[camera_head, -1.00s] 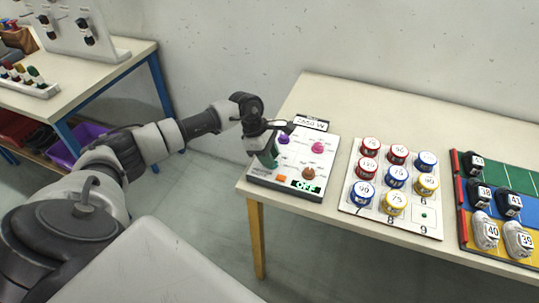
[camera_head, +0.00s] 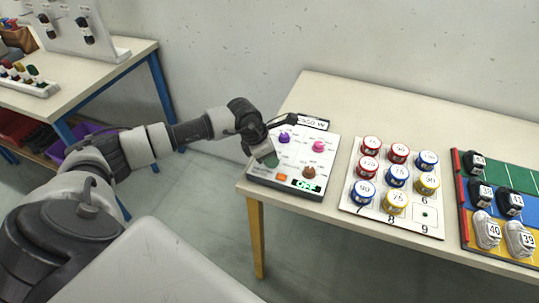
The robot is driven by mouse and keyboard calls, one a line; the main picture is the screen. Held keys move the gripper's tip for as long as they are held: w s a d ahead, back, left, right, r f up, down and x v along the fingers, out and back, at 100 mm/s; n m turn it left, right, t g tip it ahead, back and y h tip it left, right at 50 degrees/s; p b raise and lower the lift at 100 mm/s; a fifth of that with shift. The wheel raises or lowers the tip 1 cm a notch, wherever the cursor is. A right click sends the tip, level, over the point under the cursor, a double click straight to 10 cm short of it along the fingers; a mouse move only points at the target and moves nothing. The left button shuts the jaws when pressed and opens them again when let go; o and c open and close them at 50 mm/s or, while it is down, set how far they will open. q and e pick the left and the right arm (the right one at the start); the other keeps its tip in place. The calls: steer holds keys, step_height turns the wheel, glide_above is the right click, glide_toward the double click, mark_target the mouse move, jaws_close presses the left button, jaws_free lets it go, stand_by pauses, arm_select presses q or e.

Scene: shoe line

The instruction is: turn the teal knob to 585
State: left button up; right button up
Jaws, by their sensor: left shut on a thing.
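A white control panel (camera_head: 327,150) lies at the left end of the long table. It carries a purple knob (camera_head: 284,137), a pink knob (camera_head: 318,146), a brown knob (camera_head: 308,172), an orange button (camera_head: 282,178) and a small display (camera_head: 305,185) that seems to read OFF. The teal knob (camera_head: 271,160) is at the panel's left side, mostly hidden by my left gripper. My left gripper (camera_head: 268,157) is over the teal knob, shut on it, with the wrist tilted. The dial numbers are too small to read. My right gripper is not in view.
A label plate (camera_head: 312,123) stands at the panel's back edge. Right of the panel is a white board (camera_head: 358,203) with several numbered tins, then a coloured board (camera_head: 500,177) with numbered shoes. Another table (camera_head: 105,72) stands at the left, with floor between the tables.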

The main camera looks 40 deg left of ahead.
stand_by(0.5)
arm_select(q)
steer(key=o, duration=0.9)
steer(key=shift+r, duration=0.15)
steer(key=b+v, duration=0.1)
steer(key=v, duration=0.9)
steer(key=shift+s+a+r+b, duration=0.1)
steer(key=shift+s+r+b, duration=0.05)
steer(key=shift+r+b, duration=0.15)
